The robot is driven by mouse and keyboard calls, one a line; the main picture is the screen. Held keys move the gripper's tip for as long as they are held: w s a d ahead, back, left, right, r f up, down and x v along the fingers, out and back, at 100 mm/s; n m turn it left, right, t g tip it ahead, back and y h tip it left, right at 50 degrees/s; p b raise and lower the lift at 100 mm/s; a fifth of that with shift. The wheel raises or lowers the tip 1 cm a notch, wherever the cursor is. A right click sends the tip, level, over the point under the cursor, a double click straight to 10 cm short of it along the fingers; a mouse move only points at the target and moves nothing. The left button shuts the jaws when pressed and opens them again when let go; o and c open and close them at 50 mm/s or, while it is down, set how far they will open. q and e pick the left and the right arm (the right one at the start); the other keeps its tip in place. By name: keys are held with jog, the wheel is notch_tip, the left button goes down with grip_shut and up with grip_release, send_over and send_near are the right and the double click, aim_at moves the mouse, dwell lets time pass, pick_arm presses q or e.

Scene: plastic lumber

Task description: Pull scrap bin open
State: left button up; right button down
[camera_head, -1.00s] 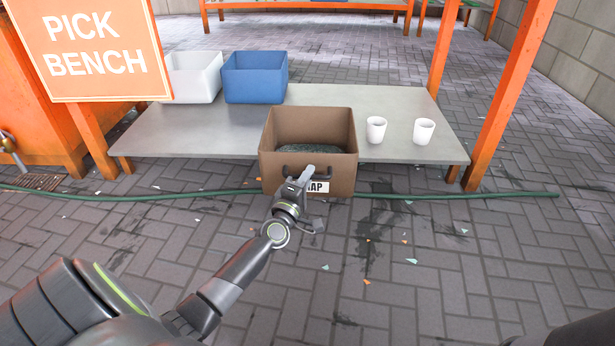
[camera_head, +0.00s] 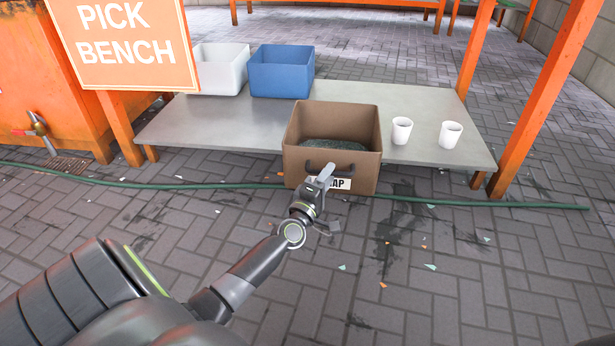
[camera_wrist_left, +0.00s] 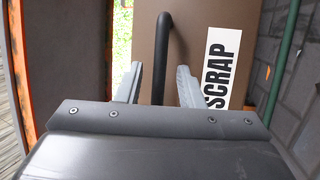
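The brown scrap bin (camera_head: 362,172) stands at the front edge of the low grey bench, with dark grey contents inside and a white SCRAP label (camera_head: 343,184) on its front. A dark curved handle (camera_head: 318,167) is on that front face. My left gripper (camera_head: 325,178) is at the handle, in front of the bin. In the left wrist view, the gripper (camera_wrist_left: 160,88) is open, with one finger on each side of the handle (camera_wrist_left: 160,55). Gaps show between the handle and both fingers. The label (camera_wrist_left: 221,65) is right of the fingers. My right gripper is not in view.
The grey bench (camera_head: 225,128) also bears a white bin (camera_head: 222,78), a blue bin (camera_head: 281,79) and two white cups (camera_head: 401,131). A green hose (camera_head: 130,186) runs along the floor below the bench's front. Small scraps are scattered on the open paving.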

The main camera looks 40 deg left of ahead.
pick_arm(q)
jog(key=v, duration=1.5)
jog(key=shift+s+b, duration=0.4)
